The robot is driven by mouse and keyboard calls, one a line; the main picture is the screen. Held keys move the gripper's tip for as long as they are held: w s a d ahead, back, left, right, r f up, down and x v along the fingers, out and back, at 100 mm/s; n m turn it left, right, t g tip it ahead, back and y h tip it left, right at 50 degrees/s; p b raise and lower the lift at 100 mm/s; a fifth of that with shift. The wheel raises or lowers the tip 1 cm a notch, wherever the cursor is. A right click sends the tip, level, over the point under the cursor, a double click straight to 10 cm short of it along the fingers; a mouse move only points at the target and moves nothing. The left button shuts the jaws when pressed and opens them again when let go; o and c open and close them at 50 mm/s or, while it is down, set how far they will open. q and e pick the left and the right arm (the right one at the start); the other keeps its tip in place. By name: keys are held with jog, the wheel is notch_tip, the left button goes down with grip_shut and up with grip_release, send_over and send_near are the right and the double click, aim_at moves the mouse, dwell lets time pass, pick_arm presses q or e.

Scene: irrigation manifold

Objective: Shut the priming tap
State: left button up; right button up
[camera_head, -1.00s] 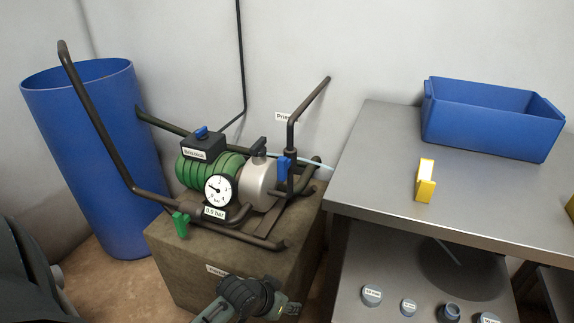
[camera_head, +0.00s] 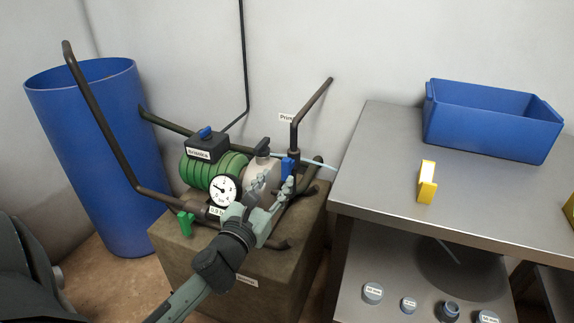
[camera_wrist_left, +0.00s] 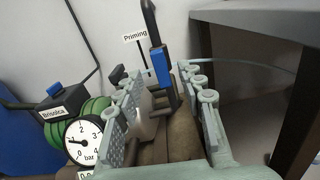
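The priming tap has a blue handle (camera_head: 288,168) on the dark upright pipe at the right end of the pump. The handle stands upright, along the pipe. In the left wrist view the blue handle (camera_wrist_left: 160,65) shows just beyond my fingertips, in line with the gap between them, below the "Priming" label (camera_wrist_left: 135,36). My left gripper (camera_head: 271,186) is open and empty, in front of the pump and just short of the tap. Its two fingers also show apart in the left wrist view (camera_wrist_left: 160,76). My right gripper is in neither view.
The green pump (camera_head: 201,169) has a pressure gauge (camera_head: 224,190) and a green tap (camera_head: 186,223) at its front left. A blue barrel (camera_head: 100,150) stands left. A metal table (camera_head: 385,170) with a blue bin (camera_head: 490,125) and a yellow object (camera_head: 427,182) stands close on the right.

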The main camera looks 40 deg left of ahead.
aim_at(284, 170)
pick_arm(q)
jog(key=shift+n, duration=0.3)
jog(key=x, duration=0.7)
jog(key=shift+w+a+f, duration=0.2)
jog(key=shift+w+f, duration=0.05)
jog(key=shift+f, duration=0.1)
grip_shut()
